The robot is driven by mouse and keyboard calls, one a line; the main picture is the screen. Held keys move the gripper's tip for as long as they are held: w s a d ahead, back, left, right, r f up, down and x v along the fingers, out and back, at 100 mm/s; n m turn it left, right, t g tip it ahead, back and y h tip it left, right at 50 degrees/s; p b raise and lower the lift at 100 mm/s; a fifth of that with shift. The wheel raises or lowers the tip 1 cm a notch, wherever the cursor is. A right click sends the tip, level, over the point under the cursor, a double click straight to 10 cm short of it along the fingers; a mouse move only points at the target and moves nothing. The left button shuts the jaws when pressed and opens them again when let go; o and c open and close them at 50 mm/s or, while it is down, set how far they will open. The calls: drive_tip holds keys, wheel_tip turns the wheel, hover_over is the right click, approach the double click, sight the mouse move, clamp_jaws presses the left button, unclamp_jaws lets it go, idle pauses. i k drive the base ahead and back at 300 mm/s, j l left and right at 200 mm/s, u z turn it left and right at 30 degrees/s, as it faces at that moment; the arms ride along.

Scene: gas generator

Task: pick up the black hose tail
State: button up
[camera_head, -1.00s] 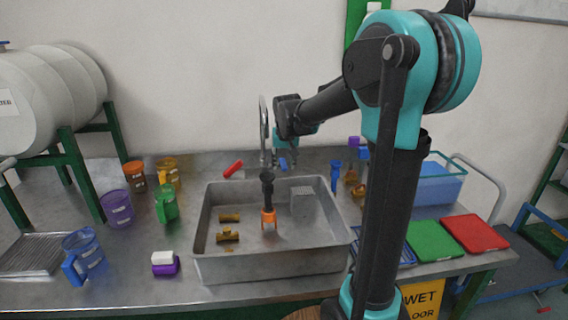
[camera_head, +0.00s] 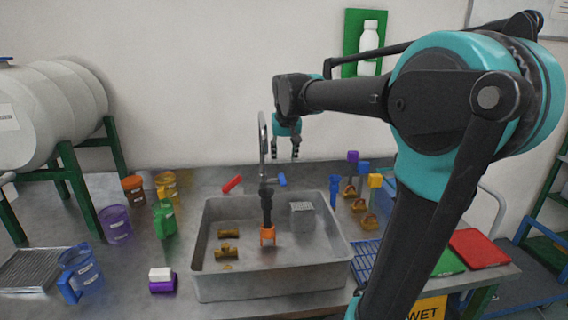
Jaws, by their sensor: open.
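A black upright piece (camera_head: 266,203), which looks like the black hose tail, stands over the sink in front of the chrome tap (camera_head: 262,135). An orange piece (camera_head: 267,236) is at its lower end. I cannot tell whether the black piece hangs from the tap or rests on the orange piece. My gripper (camera_head: 285,156) is open and empty, pointing down. In the picture it is above and slightly right of the black piece, just right of the tap, apart from both.
The steel sink (camera_head: 207,277) also holds brass fittings (camera_head: 226,252) and a grey block (camera_head: 302,216). A red handle (camera_head: 232,184) and a blue one (camera_head: 282,180) lie behind it. Jugs and cups stand left, including a purple cup (camera_head: 115,225). Small brass-and-coloured valves (camera_head: 369,222) stand right.

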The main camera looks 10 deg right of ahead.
sight(267, 214)
drive_tip(key=k, duration=1)
